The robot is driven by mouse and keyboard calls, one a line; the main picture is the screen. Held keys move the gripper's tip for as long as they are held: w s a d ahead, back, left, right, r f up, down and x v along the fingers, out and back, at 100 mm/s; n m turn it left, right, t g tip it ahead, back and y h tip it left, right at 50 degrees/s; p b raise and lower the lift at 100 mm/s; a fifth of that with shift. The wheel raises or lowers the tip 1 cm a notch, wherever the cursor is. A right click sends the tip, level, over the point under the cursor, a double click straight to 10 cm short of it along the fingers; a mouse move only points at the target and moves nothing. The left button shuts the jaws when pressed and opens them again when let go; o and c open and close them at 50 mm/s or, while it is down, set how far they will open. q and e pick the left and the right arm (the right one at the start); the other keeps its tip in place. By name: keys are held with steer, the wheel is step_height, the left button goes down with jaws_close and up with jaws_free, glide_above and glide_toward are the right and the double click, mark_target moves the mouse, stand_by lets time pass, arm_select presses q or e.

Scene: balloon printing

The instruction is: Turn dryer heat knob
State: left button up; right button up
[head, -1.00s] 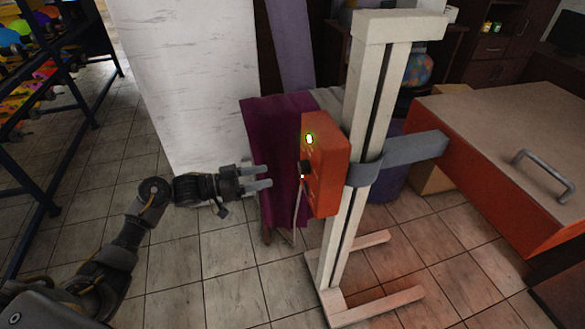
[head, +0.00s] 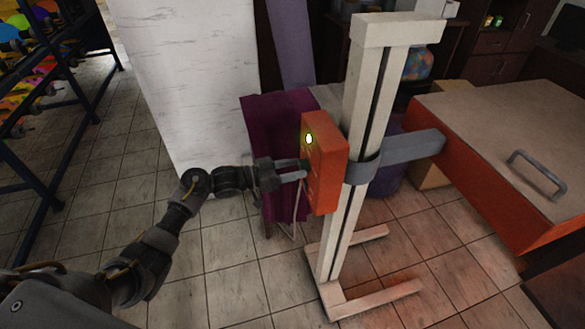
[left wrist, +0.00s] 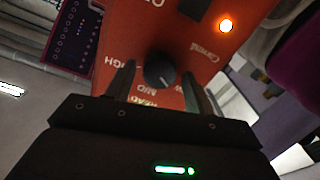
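The orange dryer control box (head: 328,165) is fixed to the pale upright stand. A yellowish light shows on its side. The black heat knob (left wrist: 160,70) with a pale pointer mark is on the panel, with lettering such as "HIGH" and "MID" around it. My left gripper (head: 302,170) reaches the box from the left. In the left wrist view my left gripper (left wrist: 159,82) is open, one finger on each side of the knob, with visible gaps. In the head view the knob is mostly hidden by the fingers. My right gripper is not in view.
The pale stand (head: 365,110) rises behind the box, with its feet on the tiled floor. An orange press unit (head: 500,150) with a grey handle is at the right. A purple cloth (head: 272,130) hangs behind my gripper. A dark rack (head: 60,130) stands at the left.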

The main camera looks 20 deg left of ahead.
arm_select(q)
steer(key=c, duration=0.8)
